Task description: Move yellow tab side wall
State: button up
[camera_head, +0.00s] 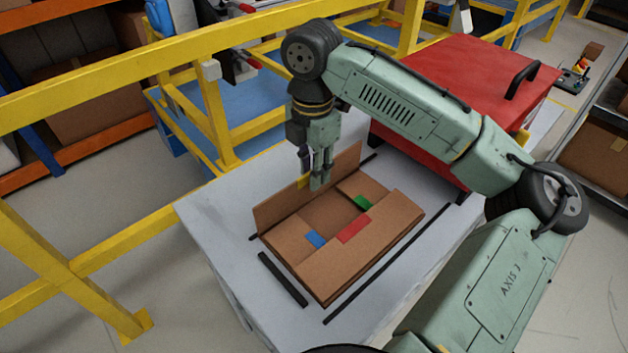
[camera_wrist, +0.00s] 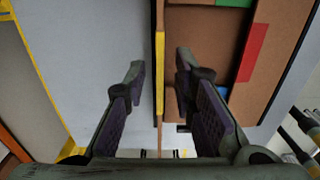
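A brown cardboard box (camera_head: 376,239) lies on the grey table. Its side wall with the yellow tab (camera_head: 275,211) stands upright along the box's back-left side. The yellow tab (camera_head: 304,182) is partly hidden by my gripper (camera_head: 312,176). In the wrist view, the side wall (camera_wrist: 159,14) is seen edge-on with the yellow tab (camera_wrist: 160,72) along it. My gripper (camera_wrist: 161,65) is open, one finger on each side of this wall. A gap shows at the left finger; the right finger is closer, and whether it touches is unclear.
Flaps with blue (camera_head: 315,239), red (camera_head: 354,229) and green (camera_head: 363,202) tabs lie flat or nearly flat. Black strips (camera_head: 283,279) lie around the box. A red case (camera_head: 450,85) stands behind right; yellow railing (camera_head: 110,75) runs behind left. The table's left part (camera_head: 215,215) is bare.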

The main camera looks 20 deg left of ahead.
aim_at(313, 196)
jog(key=shift+f, duration=2.25)
grip_shut()
